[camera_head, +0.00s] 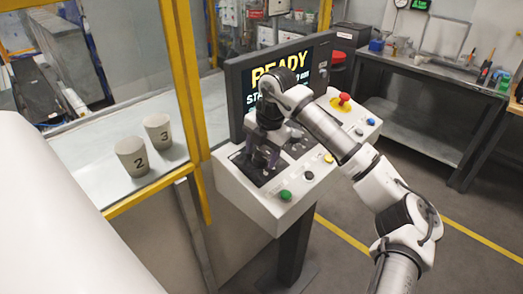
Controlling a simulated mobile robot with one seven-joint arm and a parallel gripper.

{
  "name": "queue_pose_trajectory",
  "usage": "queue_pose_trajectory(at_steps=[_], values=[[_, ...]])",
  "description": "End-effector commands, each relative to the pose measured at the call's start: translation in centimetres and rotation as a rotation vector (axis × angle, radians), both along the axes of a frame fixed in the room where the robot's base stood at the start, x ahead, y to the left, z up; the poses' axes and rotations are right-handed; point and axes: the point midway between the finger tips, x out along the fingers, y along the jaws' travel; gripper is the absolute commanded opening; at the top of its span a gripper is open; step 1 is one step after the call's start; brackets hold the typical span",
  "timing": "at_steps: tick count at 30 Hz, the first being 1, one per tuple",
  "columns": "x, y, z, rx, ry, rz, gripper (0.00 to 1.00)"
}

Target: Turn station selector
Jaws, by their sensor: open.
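The control console (283,207) stands on a dark post in the middle of the view. Its screen (249,83) shows "READY" and a second line partly hidden by my arm. My gripper (262,163) points down over the dark panel at the console's left part, with its fingers apart. The station selector cannot be made out; the gripper and wrist cover that part of the panel. Whether the fingers touch anything there cannot be told.
The console also bears a green button (285,196), a yellow button (328,158) and a red emergency stop (344,99). Cups marked 2 (132,157) and 3 (158,132) stand behind the yellow frame (183,80). A workbench (423,96) is at the back right.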

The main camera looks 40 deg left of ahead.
Motion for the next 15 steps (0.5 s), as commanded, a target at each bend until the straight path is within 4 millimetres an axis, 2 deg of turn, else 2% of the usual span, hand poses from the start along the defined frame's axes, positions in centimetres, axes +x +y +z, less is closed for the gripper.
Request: queue_pose_trajectory(at_steps=[4, 12, 15], values=[[0.0, 0.0, 0.0, 0.0, 0.0, 0.0, 0.59], [0.01, -0.01, 0.03, 0.0, 0.0, 0.0, 0.23], [0.01, -0.01, 0.04, 0.0, 0.0, 0.0, 0.14]])
